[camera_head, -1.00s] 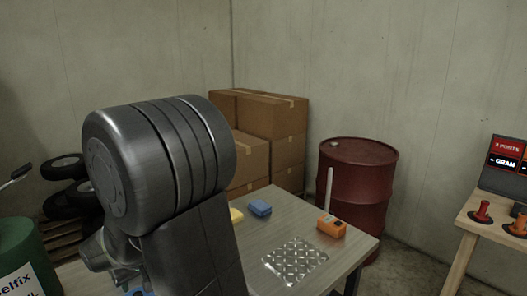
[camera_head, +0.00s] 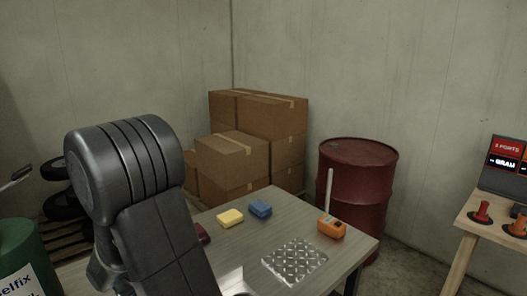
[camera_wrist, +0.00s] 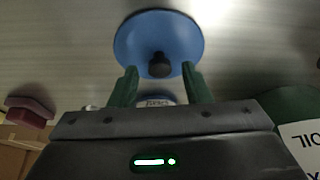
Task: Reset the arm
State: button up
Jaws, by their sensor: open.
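My arm (camera_head: 150,200) stands at the left of the head view. My gripper's fingers cannot be made out there. In the wrist view my gripper (camera_wrist: 160,72) shows two green fingers spread apart with nothing clamped between them. A round blue disc (camera_wrist: 135,38) with a black knob (camera_wrist: 160,65) lies on the table beyond the fingertips. The knob appears in the gap between the tips; I cannot tell how far away it is.
The table (camera_head: 300,225) holds a yellow block (camera_head: 230,218), a blue block (camera_head: 260,208), a dark red block (camera_head: 203,234), an orange device (camera_head: 331,228) and a metal plate (camera_head: 294,262). Cardboard boxes (camera_head: 232,158), a red barrel (camera_head: 357,180) and a green drum (camera_head: 25,245) stand around it.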

jog(key=shift+b+x, duration=0.4)
jog(key=shift+x, duration=0.45)
notch_tip(320, 180, up, 11)
jog(key=w+a+r+m+t+h, duration=0.15)
jog(key=w+a+r+m, duration=0.35)
jog(key=w+a, duration=0.55)
jog(key=f, duration=0.6)
jog(key=d+f+p, duration=0.1)
jog(key=f, duration=0.2)
jog(key=shift+w+f, duration=0.25)
jog(key=shift+w, duration=0.1)
